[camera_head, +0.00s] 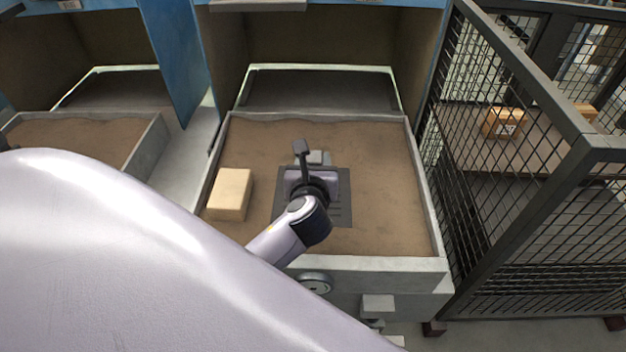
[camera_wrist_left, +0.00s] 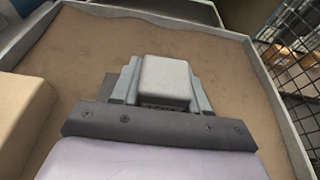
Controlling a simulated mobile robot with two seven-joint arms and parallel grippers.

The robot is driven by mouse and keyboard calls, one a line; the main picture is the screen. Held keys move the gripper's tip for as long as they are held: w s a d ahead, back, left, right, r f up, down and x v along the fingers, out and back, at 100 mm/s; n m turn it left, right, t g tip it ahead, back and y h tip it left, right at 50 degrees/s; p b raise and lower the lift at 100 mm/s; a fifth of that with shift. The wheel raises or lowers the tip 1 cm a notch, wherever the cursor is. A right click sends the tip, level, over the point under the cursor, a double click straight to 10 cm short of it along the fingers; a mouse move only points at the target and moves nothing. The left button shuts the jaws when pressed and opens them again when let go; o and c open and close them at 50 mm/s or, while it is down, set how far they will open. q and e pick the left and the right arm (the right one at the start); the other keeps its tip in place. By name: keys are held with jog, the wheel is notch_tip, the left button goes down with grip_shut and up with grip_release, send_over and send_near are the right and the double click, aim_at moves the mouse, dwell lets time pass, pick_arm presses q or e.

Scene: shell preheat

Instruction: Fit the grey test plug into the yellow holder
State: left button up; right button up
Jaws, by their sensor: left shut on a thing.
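My left gripper (camera_head: 316,158) is over the middle of a sand-filled tray, and its arm hides part of what lies below. In the left wrist view the gripper (camera_wrist_left: 164,88) is shut on a light grey block with rounded edges, the grey test plug (camera_wrist_left: 166,76). In the head view the plug is small and cannot be told apart from the fingers. No clearly yellow holder shows. A pale tan-yellow block (camera_head: 230,193) lies on the sand left of the gripper; no opening shows in it. My right gripper is not in view.
The tray's grey rim (camera_head: 345,264) surrounds the sand. A dark slotted plate (camera_head: 341,214) lies under my gripper. A black mesh fence (camera_head: 510,170) stands close on the right, with a cardboard box (camera_head: 503,123) behind it. Bare sand lies right of the plate.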

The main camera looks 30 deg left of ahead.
pick_arm(q)
jog(key=shift+f+b, duration=0.7)
jog(key=shift+f, duration=1.45)
jog(key=shift+f, duration=0.1)
jog(key=o, duration=1.1)
